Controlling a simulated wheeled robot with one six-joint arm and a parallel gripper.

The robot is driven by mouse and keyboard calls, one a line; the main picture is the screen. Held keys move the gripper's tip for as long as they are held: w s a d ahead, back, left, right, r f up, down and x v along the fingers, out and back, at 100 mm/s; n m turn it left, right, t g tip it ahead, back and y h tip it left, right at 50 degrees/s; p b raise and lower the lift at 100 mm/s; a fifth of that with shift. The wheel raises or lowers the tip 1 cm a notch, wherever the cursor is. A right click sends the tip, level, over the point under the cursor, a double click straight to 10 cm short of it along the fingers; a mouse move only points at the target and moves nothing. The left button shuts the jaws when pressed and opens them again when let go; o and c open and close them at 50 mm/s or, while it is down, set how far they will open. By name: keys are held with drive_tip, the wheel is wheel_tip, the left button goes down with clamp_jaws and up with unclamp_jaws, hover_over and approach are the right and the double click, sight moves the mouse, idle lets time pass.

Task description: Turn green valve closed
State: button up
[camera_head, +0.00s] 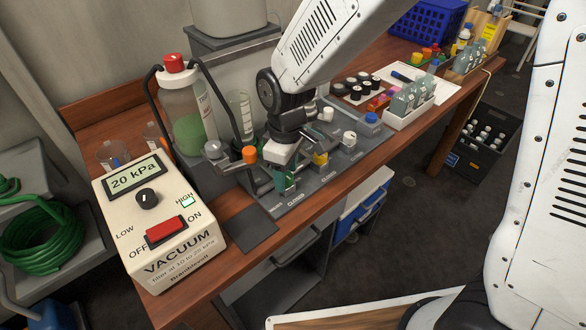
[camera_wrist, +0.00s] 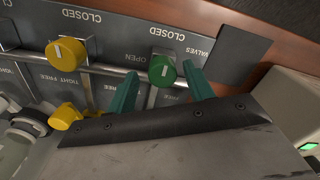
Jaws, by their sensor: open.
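The green valve (camera_wrist: 162,70) is a round knob with a short white mark, seen in the wrist view on a grey panel. The word OPEN is printed to its left and CLOSED above it. My gripper (camera_wrist: 160,67) is open, its two teal fingers on either side of the green knob; I cannot tell whether they touch it. In the head view my gripper (camera_head: 285,180) is over the near part of the grey valve panel (camera_head: 325,182), and the green knob cannot be made out there.
A yellow knob (camera_wrist: 66,53) sits left of the green one. A vacuum box (camera_head: 160,222) reading 20 kPa stands at the table's left end. A bottle with green liquid (camera_head: 185,110) and an orange-capped part (camera_head: 249,154) are close to my gripper.

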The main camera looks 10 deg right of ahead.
sight(287, 174)
drive_tip(key=shift+r, duration=0.1)
wheel_tip(287, 174, up, 8)
drive_tip(key=shift+f, duration=0.15)
idle(0.5)
